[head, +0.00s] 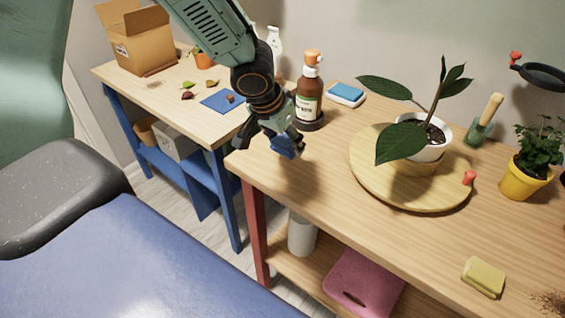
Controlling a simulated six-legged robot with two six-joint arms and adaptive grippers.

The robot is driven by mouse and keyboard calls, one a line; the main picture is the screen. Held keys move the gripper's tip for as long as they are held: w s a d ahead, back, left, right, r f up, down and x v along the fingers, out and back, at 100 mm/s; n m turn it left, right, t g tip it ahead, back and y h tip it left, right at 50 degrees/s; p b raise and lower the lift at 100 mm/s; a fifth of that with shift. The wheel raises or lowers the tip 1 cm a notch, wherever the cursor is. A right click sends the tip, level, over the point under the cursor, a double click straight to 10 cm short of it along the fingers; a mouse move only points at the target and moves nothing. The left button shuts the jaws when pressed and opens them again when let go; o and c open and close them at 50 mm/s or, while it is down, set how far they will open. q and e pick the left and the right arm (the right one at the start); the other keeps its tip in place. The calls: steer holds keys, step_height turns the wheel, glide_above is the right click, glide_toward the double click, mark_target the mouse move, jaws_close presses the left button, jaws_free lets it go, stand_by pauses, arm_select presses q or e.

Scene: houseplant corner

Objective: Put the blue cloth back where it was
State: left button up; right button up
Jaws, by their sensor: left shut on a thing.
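My left gripper (283,140) comes in from the top and is shut on a small bunched blue thing, which looks like the blue cloth (284,149). It is in front of the brown bottle (309,92), above the left end of the wooden table (325,165). Most of the cloth is hidden by the fingers. My right gripper is not in view.
A round wooden board (364,172) holds a potted plant (434,130) and a red knob. A yellow pot (524,180) and a yellow sponge (484,277) are at right. A cardboard box (140,40) stands on the left table. The table's front middle is clear.

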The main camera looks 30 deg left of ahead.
mark_target(285, 154)
arm_select(q)
steer(key=shift+w+a+f, duration=0.15)
steer(key=shift+f, duration=0.75)
steer(key=shift+s+d+f+b, duration=0.1)
steer(key=shift+d+f+b, duration=0.05)
steer(key=shift+f+b, duration=0.5)
steer(key=shift+s+d+f+b, duration=0.1)
steer(key=shift+d+f+b, duration=0.05)
steer(key=shift+f+b, duration=0.45)
steer(key=shift+f, duration=0.25)
steer(key=shift+w+a+f, duration=0.15)
steer(key=shift+w+a, duration=0.05)
steer(key=shift+a, duration=0.1)
steer(key=shift+s+d+b, duration=0.2)
steer(key=shift+d+b, duration=0.05)
steer(key=shift+b, duration=0.15)
steer(key=o, duration=0.6)
steer(key=shift+f, duration=0.1)
steer(key=o, duration=0.4)
steer(key=shift+w+a+f, duration=0.1)
steer(key=shift+w+a, duration=0.05)
steer(key=shift+a, duration=0.05)
steer(key=shift+d, duration=0.15)
